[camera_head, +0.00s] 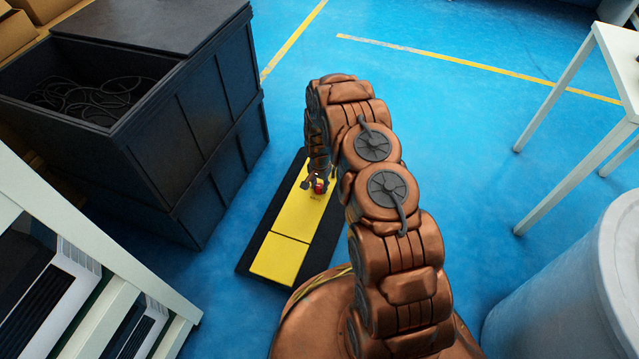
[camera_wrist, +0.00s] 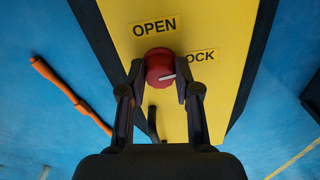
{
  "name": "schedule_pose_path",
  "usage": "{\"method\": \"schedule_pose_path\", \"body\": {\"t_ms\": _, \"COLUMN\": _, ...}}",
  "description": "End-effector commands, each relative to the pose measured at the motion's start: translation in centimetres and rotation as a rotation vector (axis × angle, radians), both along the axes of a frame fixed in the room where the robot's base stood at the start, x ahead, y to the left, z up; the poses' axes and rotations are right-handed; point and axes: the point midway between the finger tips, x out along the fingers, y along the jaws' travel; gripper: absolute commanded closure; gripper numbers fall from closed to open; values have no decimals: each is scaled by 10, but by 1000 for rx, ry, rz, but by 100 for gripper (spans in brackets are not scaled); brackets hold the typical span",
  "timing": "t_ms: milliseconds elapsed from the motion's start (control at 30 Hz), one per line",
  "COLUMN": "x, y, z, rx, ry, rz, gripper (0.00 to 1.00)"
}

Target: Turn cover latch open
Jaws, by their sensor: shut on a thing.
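The cover latch is a round red knob (camera_wrist: 160,67) on a yellow cover (camera_wrist: 220,25). Its white pointer mark points right, toward the partly hidden LOCK label (camera_wrist: 203,55). The OPEN label (camera_wrist: 154,26) is above the knob. My gripper (camera_wrist: 157,84) is shut on the knob, with one finger on each side. In the head view the yellow cover (camera_head: 279,257) lies on a long dark base on the floor. The red knob (camera_head: 319,187) shows small beside my gripper (camera_head: 312,184), partly hidden by it.
A black bin (camera_head: 190,130) with coiled cables stands left of the base. A white rack (camera_head: 70,220) is at lower left, a white table (camera_head: 615,60) at right, a pale round container (camera_head: 575,285) at lower right. An orange object (camera_wrist: 65,88) lies on the blue floor.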

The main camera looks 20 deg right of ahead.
Motion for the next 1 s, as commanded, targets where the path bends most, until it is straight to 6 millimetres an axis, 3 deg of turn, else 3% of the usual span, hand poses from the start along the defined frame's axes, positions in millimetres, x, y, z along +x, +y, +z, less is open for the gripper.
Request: {"method": "schedule_pose_path", "body": {"t_ms": 1000, "x": -2, "y": -1, "z": 3, "rx": 1, "ry": 1, "rz": 934, "gripper": 100}}
